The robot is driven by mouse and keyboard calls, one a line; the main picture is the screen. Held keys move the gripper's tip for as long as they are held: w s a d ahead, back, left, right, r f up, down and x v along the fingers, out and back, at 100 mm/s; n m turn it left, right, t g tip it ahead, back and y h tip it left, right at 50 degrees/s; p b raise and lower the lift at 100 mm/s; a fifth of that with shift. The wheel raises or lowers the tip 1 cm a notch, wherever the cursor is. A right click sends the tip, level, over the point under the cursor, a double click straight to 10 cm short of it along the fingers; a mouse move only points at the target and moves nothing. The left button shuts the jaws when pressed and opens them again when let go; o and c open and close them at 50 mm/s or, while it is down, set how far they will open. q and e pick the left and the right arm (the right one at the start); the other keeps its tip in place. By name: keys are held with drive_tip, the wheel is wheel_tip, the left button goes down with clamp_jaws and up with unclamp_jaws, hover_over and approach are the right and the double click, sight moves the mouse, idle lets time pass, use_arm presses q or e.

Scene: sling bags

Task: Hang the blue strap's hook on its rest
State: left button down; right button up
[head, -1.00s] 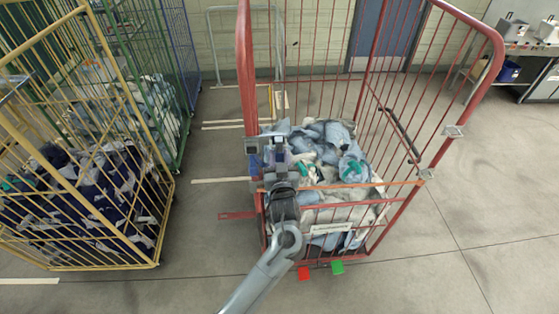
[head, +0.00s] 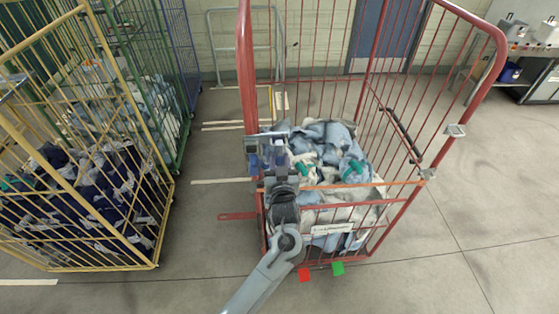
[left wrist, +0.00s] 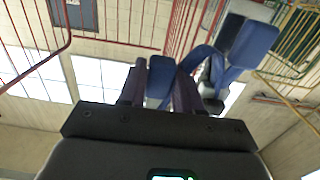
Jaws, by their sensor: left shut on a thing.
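My left gripper (head: 267,153) is at the left front post of the red cage. In the left wrist view the left gripper (left wrist: 158,92) is shut on a blue piece (left wrist: 160,77), which appears to be the blue strap's hook end. A blue strap (left wrist: 203,60) bends away to the right of the fingers, toward a larger blue block (left wrist: 250,46). In the head view a small patch of blue (head: 253,162) shows beside the gripper. I cannot tell the rest apart at the post, and the gripper partly hides that area. My right gripper is not in view.
The red cage (head: 247,70) holds crumpled blue and white laundry (head: 325,135). An orange strap (head: 350,186) crosses its front to a grey bracket (head: 428,174) on the right post. A yellow cage (head: 165,215) stands left. The floor at right is clear.

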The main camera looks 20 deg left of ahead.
use_arm(q)
drive_tip(key=shift+c, duration=1.4)
unclamp_jaws()
